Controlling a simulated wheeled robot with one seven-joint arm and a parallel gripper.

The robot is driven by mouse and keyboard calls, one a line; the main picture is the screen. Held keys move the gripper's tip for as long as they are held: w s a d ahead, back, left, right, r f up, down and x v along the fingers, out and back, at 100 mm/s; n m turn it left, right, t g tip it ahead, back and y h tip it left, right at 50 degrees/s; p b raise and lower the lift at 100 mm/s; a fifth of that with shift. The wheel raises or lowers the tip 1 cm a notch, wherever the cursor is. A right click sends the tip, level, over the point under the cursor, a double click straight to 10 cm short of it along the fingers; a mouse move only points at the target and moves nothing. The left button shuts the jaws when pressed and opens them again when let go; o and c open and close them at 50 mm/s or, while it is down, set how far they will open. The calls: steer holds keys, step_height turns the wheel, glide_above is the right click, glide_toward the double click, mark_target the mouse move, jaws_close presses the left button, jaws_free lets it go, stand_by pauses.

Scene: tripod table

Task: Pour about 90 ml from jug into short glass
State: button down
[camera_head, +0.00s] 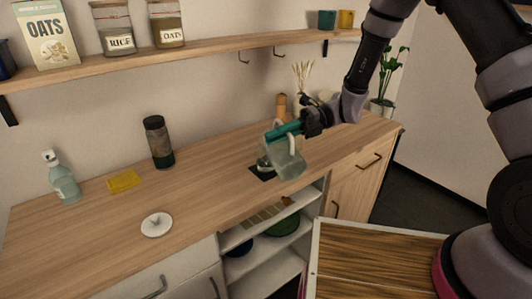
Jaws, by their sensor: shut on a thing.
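The clear jug (289,166) hangs in the air above the front part of the wooden counter, tilted. My gripper (284,131) has teal fingers and is shut on the jug near its pale handle. What looks like the short glass (263,165) stands on a dark square mat (259,175), just left of and behind the jug. The jug hides part of it. I cannot tell the liquid level in either, nor whether a stream is falling.
On the counter (205,185) are a dark-lidded jar (158,142), a yellow cloth (124,181), a white round dish (156,225) and a spray bottle (62,178). A shelf (210,45) with jars runs above. Counter between dish and mat is clear.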

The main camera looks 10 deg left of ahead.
mark_target(286, 168)
steer(key=s+f+n, duration=0.1)
steer(key=d+f, duration=0.1)
steer(key=s+d+f+n, duration=0.1)
steer(key=shift+s+d+f+n+y, duration=0.15)
steer(key=shift+s+f+n+y, duration=0.15)
steer(key=shift+s+y, duration=0.1)
steer(key=shift+s+d+f+n+t, duration=0.2)
steer(key=shift+f+n+t, duration=0.1)
steer(key=shift+f+n, duration=0.25)
stand_by(1.5)
steer(key=n, duration=0.1)
steer(key=s+d+f+n, duration=0.1)
steer(key=shift+s+n+y, duration=0.1)
steer(key=shift+n+y, duration=0.25)
steer(key=shift+y, duration=0.05)
steer(key=shift+s+d+f+n+t+y+b, duration=0.2)
steer(key=shift+s+d+f+n, duration=0.15)
steer(key=shift+s+n, duration=0.15)
steer(key=shift+s+d+f+n+t+y+b, duration=0.1)
steer(key=shift+s+d+f+n+b, duration=0.1)
steer(key=shift+s+d+f+n, duration=0.3)
steer(key=shift+s+d+f+n+y+b, duration=0.1)
steer(key=shift+s+d+f+n+y, duration=0.15)
steer(key=shift+f+n, duration=0.55)
steer(key=shift+s+d+f+n+y+b, duration=0.15)
steer(key=shift+s+f+n, duration=0.15)
steer(key=shift+f+n, duration=0.55)
steer(key=shift+s+d+f+n+y+b, duration=0.1)
steer(key=shift+s+d+f+n, duration=0.3)
steer(key=shift+n, duration=0.65)
